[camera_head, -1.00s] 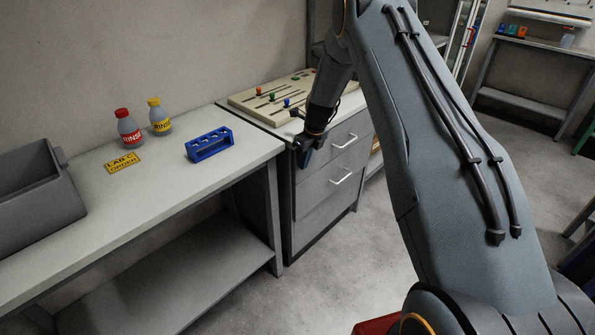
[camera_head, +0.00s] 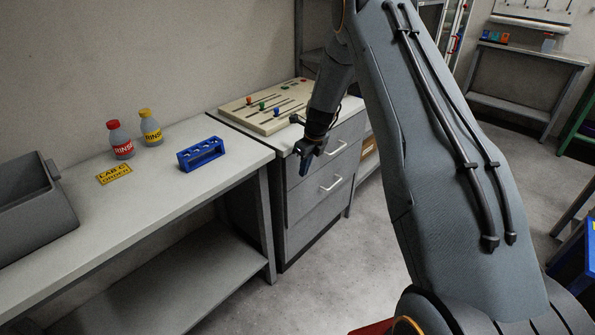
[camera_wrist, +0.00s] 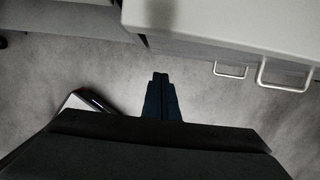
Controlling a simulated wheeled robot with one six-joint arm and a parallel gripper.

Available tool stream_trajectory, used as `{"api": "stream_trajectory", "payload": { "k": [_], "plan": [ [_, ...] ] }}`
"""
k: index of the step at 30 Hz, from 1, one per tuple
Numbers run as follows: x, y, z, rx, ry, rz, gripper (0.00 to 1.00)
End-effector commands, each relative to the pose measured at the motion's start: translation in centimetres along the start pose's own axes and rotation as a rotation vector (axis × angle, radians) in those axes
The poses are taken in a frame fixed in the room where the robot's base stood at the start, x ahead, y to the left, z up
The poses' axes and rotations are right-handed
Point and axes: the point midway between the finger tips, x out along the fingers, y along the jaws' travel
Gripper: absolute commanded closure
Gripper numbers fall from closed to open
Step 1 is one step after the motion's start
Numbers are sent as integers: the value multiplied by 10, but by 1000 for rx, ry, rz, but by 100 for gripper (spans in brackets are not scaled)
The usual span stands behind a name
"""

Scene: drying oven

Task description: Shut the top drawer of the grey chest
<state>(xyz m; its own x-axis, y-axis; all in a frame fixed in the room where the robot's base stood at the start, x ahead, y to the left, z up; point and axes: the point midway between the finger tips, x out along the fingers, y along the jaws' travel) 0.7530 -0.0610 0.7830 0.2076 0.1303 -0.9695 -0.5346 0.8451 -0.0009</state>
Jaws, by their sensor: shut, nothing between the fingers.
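The grey chest (camera_head: 313,214) stands at the end of the bench, with a pale top. Its top drawer (camera_head: 346,136) has a white bar handle (camera_head: 336,148), which also shows large at the right in the wrist view (camera_wrist: 287,87). The top drawer front looks nearly in line with the front below; I cannot tell whether a small gap is left. A lower drawer handle (camera_head: 331,184) shows beneath. My gripper (camera_head: 304,168) is shut and empty, pointing down in front of the chest's left part. In the wrist view its fingers (camera_wrist: 160,78) are together over the floor, apart from the handles.
A board with coloured sliders (camera_head: 268,106) lies on the chest top. The bench (camera_head: 160,180) at left holds a blue rack (camera_head: 200,153), two bottles (camera_head: 120,140), a yellow label (camera_head: 115,174) and a grey bin (camera_head: 35,215). Floor is clear before the chest.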

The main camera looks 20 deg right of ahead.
Motion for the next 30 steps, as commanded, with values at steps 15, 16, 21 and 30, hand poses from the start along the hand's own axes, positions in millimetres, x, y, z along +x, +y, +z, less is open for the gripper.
{"api": "stream_trajectory", "payload": {
  "k": [15, 16, 21, 30],
  "plan": [
    [-72, 3, -1, -4, 5, 4, 100],
    [-74, 3, -1, -4, 6, 5, 100],
    [-78, 5, -2, -12, 7, 6, 100],
    [-117, 54, -33, -491, 46, 13, 100]
  ]
}}
